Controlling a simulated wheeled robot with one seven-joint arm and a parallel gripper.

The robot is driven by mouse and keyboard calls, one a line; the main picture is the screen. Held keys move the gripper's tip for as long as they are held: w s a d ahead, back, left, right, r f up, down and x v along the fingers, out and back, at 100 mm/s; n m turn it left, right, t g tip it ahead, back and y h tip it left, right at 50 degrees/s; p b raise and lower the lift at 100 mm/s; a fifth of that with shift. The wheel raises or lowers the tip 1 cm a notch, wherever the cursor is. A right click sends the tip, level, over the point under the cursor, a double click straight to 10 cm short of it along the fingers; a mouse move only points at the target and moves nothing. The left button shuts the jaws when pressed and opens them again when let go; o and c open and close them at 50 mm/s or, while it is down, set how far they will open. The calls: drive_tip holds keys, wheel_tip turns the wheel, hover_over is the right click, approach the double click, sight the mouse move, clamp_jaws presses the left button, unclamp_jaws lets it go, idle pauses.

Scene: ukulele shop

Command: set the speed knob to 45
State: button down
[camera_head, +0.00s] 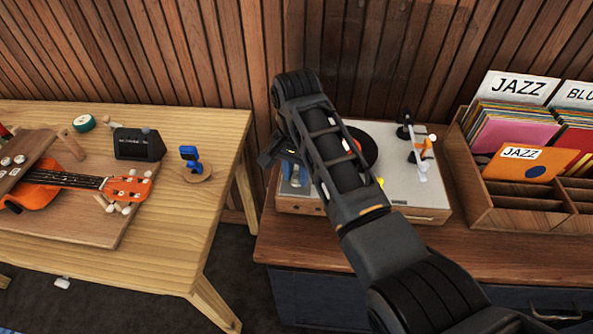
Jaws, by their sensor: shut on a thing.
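The record player (400,190) stands on the wooden cabinet to the right, with a pale top and wooden sides. Part of its black record (366,148) shows behind my arm, and its tonearm (420,150) is at the right of the top. My gripper (291,184) points down over the left front part of the player. Its jaws are shut on what seems to be the speed knob, low at the player's top. The knob, its pointer and any speed marks are hidden by the gripper and arm, so I cannot read the setting.
A crate (478,200) of records with JAZZ cards stands close to the right of the player. A wooden table (185,235) at left holds an orange ukulele (40,193), a black device (138,144) and a blue clip-like item (190,155). A gap separates table and cabinet.

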sight(297, 176)
drive_tip(key=shift+w+r+m, duration=0.1)
drive_tip(key=shift+m, duration=0.5)
drive_tip(key=c, duration=0.8)
unclamp_jaws()
drive_tip(key=shift+c, duration=0.2)
drive_tip(key=shift+r+b, duration=0.55)
drive_tip(key=shift+r, duration=3.3)
